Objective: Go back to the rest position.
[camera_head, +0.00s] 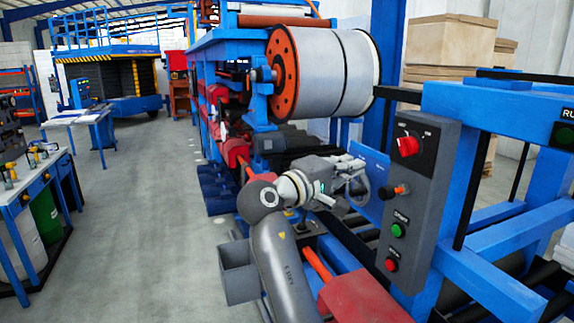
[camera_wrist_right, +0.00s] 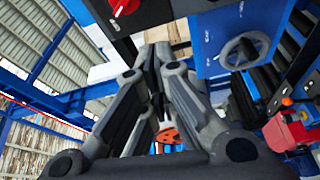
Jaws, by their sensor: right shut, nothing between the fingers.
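My right arm (camera_head: 268,245) reaches up from the bottom of the head view and bends right at the wrist. My right gripper (camera_head: 352,172) is in front of the blue machine, left of the grey control box (camera_head: 420,205). A gap shows between gripper and box, though its depth is hard to tell. In the right wrist view the fingers (camera_wrist_right: 160,62) come together at the tips, with nothing held. My left gripper is not in view.
The control box carries a red rotary switch (camera_head: 407,146), a green button (camera_head: 398,230) and a red button (camera_head: 391,265). A large roll (camera_head: 335,72) hangs above my gripper. Blue frame beams (camera_head: 500,110) stand at right.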

